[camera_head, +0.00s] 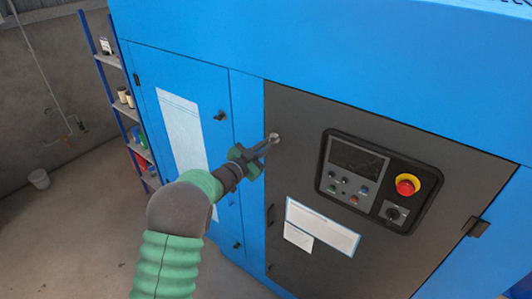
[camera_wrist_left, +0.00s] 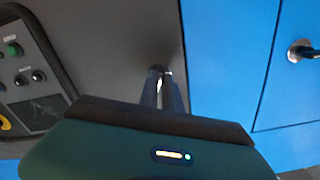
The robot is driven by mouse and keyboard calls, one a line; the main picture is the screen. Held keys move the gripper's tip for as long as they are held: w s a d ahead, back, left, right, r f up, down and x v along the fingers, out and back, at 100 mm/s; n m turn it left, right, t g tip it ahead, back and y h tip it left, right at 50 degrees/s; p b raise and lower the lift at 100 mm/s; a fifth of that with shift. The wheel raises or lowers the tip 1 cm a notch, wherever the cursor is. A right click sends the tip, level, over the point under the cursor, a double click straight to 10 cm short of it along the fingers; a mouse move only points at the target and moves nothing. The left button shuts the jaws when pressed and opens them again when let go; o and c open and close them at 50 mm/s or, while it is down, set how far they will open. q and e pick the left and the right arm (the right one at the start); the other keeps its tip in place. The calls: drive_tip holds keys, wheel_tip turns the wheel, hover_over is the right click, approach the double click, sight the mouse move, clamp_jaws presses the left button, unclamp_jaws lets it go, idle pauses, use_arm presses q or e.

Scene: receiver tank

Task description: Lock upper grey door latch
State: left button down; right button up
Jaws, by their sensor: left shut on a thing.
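The grey door (camera_head: 310,115) is set in the blue cabinet and looks closed. My left gripper (camera_head: 268,143) is at the upper left part of this door, near its left edge. Its fingers are shut on the upper grey door latch (camera_head: 274,137), a small metal piece that is mostly hidden by the fingertips. In the left wrist view my fingers (camera_wrist_left: 159,72) meet at the latch against the grey door (camera_wrist_left: 110,45). The latch's exact turn cannot be told. My right gripper is not in view.
A control panel (camera_head: 374,180) with a red emergency button (camera_head: 407,184) is right of the latch. A blue door with a black latch (camera_head: 220,116) is to the left.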

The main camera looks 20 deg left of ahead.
use_arm(q)
drive_tip(key=shift+f+m+b, duration=0.15)
drive_tip(key=shift+m+b, duration=3.15)
drive_tip(key=shift+b, duration=0.65)
drive_tip(key=shift+f+m+b, duration=0.1)
drive_tip(key=shift+m+b, duration=3.2)
drive_tip(key=shift+b, duration=0.6)
drive_tip(key=c, duration=1.7)
unclamp_jaws()
drive_tip(key=shift+c, duration=0.2)
drive_tip(key=shift+o, duration=1)
drive_tip(key=shift+d, duration=0.1)
drive_tip(key=shift+r, duration=0.15)
